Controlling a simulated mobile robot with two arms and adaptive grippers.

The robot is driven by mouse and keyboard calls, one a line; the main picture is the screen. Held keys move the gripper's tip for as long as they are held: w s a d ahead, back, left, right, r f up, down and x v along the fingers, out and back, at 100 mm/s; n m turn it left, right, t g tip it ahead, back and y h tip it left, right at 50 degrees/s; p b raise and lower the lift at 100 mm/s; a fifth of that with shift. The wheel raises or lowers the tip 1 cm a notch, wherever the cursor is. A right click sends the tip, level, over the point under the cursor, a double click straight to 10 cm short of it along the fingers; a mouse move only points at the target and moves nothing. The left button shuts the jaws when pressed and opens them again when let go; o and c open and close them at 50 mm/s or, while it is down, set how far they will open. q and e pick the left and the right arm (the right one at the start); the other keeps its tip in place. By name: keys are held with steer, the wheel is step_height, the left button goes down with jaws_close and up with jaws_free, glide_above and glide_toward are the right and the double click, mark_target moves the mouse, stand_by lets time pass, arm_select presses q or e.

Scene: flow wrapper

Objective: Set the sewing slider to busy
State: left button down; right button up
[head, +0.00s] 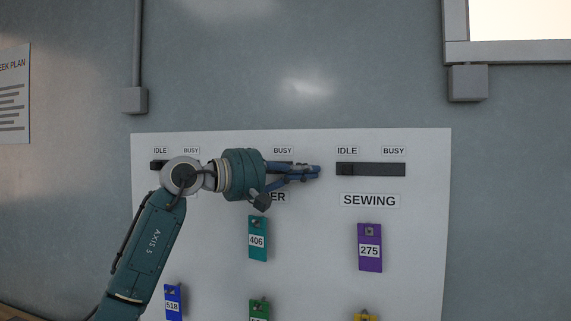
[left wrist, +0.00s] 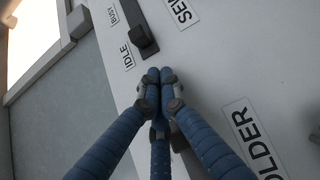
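The sewing slider (head: 375,169) is a dark horizontal track on the white board, above the SEWING label (head: 370,201). Its knob (head: 346,169) sits at the left end, under the IDLE label (head: 347,151); the BUSY label (head: 394,151) is above the right end. My left gripper (head: 318,172) is to the left of this slider, fingers pointing right. In the left wrist view the blue fingertips (left wrist: 160,76) are together and empty, a short way from the slider's knob (left wrist: 144,42). Contact with the knob does not show. My right gripper is out of view.
The middle slider (head: 283,164) is partly hidden behind my left gripper, and the left slider (head: 156,165) behind my arm. Numbered tags hang below, including a teal one (head: 258,240) and a purple one (head: 370,256). The board right of the sewing slider is clear.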

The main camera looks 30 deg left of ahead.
mark_target(324, 172)
arm_select(q)
steer(key=d, duration=0.2)
steer(key=shift+w+d+p, duration=0.3)
steer(key=shift+w, duration=0.1)
steer(key=shift+d, duration=0.6)
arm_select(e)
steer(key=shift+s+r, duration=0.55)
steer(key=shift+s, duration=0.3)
arm_select(q)
steer(key=shift+w, duration=0.1)
steer(key=w+d, duration=0.1)
steer(key=d, duration=0.2)
steer(key=w+d+p, duration=0.1)
steer(key=d, duration=0.2)
steer(key=w+d, duration=0.1)
steer(key=d, duration=0.3)
steer(key=shift+d+p, duration=0.1)
steer(key=shift+p, duration=0.25)
steer(key=shift+s, duration=0.1)
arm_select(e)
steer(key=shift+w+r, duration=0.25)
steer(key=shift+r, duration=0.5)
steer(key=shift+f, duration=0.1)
